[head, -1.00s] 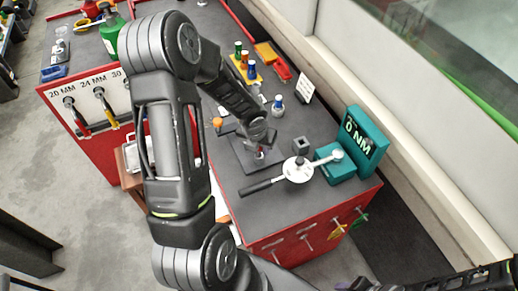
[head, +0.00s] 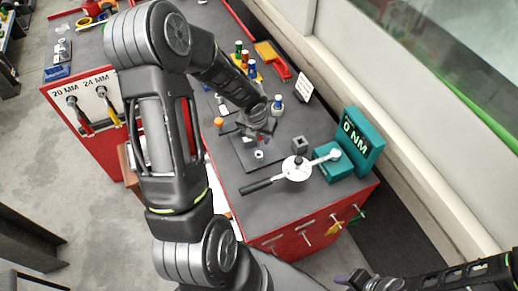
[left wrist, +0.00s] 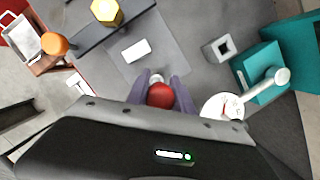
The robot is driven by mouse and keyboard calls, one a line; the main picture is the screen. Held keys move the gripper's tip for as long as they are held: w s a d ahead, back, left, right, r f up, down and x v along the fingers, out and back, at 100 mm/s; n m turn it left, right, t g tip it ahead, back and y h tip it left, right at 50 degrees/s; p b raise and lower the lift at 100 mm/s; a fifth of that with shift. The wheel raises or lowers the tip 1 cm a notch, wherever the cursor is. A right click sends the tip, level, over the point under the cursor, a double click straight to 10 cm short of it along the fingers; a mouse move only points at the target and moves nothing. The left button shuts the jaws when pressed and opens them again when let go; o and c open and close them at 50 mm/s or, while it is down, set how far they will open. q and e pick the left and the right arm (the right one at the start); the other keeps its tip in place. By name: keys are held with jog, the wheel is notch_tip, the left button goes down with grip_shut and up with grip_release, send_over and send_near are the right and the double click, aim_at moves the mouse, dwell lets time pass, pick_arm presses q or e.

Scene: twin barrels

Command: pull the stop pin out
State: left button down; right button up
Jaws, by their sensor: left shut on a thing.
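My left gripper (head: 263,138) is shut on the red-headed stop pin, whose round red head (left wrist: 160,95) sits between the two purple-grey fingers in the left wrist view. In the head view the gripper hangs over a dark plate (head: 240,152) on the bench, and the pin is mostly hidden by it. A small white collar (head: 258,155) stands on the plate just below the gripper, in plain view. Whether the pin's lower end is clear of it, I cannot tell. My right gripper (head: 345,281) shows only partly at the bottom edge.
A torque wrench with a black handle (head: 257,187) and white round head lies in front. A teal tester (head: 362,142) reading 0 NM stands right. An orange knob (head: 219,122) is left of the plate. A grey square block (head: 299,143) and small bottles (head: 277,103) are near.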

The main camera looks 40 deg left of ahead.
pick_arm(q)
jog(key=shift+r, duration=0.85)
